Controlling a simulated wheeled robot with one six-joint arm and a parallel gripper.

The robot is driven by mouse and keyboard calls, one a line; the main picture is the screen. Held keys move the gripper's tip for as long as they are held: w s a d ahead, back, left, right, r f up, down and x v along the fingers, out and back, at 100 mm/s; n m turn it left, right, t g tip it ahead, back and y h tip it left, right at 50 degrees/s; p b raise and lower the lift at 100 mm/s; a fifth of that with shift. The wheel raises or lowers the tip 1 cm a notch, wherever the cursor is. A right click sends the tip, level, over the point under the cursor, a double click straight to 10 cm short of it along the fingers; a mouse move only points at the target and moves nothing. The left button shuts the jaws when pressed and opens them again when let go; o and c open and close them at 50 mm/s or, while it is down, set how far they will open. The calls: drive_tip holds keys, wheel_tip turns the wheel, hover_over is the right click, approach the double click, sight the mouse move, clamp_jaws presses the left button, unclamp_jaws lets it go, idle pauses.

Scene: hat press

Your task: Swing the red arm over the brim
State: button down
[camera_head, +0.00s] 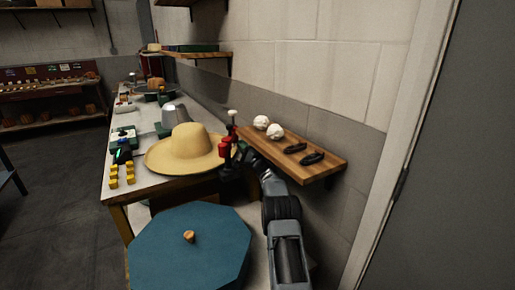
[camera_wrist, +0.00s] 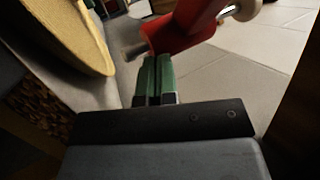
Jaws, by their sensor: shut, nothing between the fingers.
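A straw hat (camera_head: 185,146) with a wide tan brim sits on the bench. Its brim fills the upper left of the wrist view (camera_wrist: 72,32). The red arm (camera_head: 226,151) stands at the right edge of the brim; in the wrist view the red arm (camera_wrist: 184,27) runs from beside the fingertips up to the right, with a pale round knob at its upper end. My gripper (camera_wrist: 155,58) has its green-padded fingers shut together with nothing between them, close against or just below the red arm's lower end. I cannot tell whether they touch. In the head view my gripper is mostly hidden.
A wooden shelf (camera_head: 325,166) with white balls (camera_head: 275,131) and dark pieces (camera_head: 312,158) is on the wall right of the hat. Yellow blocks (camera_head: 114,176) and a green device (camera_head: 124,137) lie left of the hat. A blue octagonal top (camera_head: 180,255) with a wooden knob is in front.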

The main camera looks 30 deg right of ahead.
drive_tip(key=shift+w+a, duration=0.25)
drive_tip(key=shift+w, duration=0.05)
drive_tip(key=shift+s+d, duration=0.1)
idle(0.4)
